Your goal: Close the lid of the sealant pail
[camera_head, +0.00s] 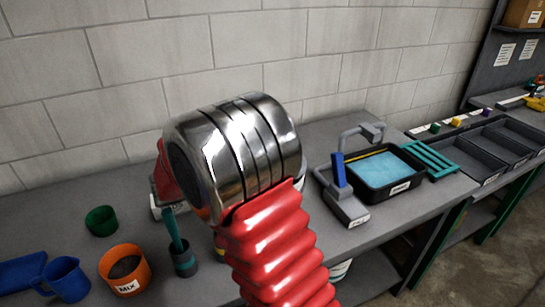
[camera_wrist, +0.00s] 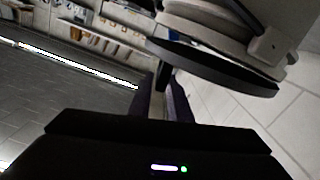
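In the wrist view, a large pale round body with a dark disc-like rim (camera_wrist: 215,68) fills the upper right. It looks like the sealant pail with its lid, seen close and at a tilt; I cannot tell how far the lid stands open. A grey block and a dark strap-like part sit at its side. My gripper (camera_wrist: 163,98) shows its dark fingers just below and left of the disc; contact and the gap between the fingers are unclear. In the head view my arm hides the pail and my gripper.
The grey bench (camera_head: 60,225) carries a blue mug (camera_head: 66,280), an orange MIX tub (camera_head: 125,272), a green cup (camera_head: 101,221) and a dark cup (camera_head: 185,262) with a teal handle. A block wall (camera_head: 350,45) stands behind.

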